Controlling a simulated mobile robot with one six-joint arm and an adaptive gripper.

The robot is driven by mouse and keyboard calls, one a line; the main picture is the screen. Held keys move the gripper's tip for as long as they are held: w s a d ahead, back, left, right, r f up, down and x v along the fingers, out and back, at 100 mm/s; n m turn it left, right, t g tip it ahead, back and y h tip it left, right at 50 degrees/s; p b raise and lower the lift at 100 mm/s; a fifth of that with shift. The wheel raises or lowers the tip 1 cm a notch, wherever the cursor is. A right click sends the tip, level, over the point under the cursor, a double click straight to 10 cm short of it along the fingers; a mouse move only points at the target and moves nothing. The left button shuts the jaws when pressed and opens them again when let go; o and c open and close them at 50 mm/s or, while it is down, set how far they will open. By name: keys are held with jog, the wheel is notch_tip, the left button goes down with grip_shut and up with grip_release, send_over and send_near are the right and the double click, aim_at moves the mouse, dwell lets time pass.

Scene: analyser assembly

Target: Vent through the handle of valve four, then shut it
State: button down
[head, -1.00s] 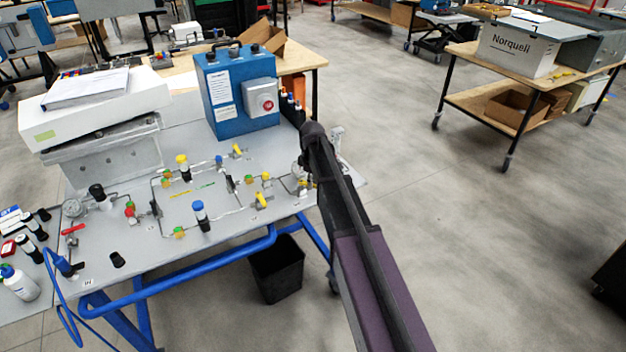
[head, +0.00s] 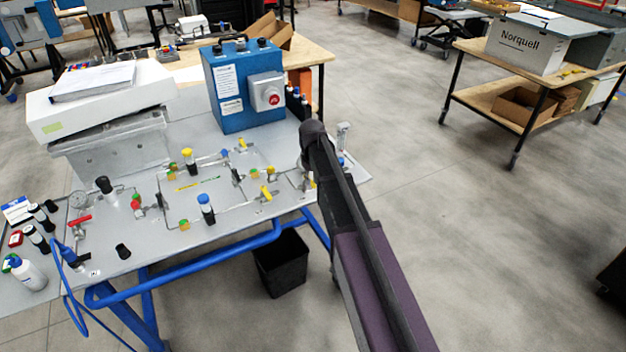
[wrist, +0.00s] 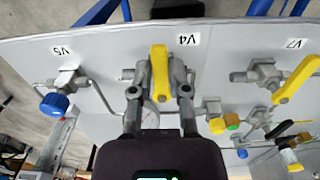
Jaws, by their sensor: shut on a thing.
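Valve four's yellow handle (wrist: 159,66) is in the middle of the wrist view, just below the white V4 label (wrist: 187,39). It lies along the picture's vertical, across the grey valve body behind it. My gripper (wrist: 159,92) is shut on the handle, with one grey finger on each side. In the head view my dark arm reaches to the bench's right end and hides most of valve four and my gripper. Whether the valve passes flow cannot be told.
In the wrist view, V5 with a blue knob (wrist: 54,104) is left of the handle, and V7 with a yellow lever (wrist: 296,80) is right. A blue box with a red button (head: 243,88) stands behind on the bench. A black bin (head: 281,264) is below its front edge.

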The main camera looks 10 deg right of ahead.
dwell(0.3)
jog(key=c, duration=0.6)
grip_release()
jog(key=shift+d+n, duration=0.1)
jog(key=shift+n, duration=0.2)
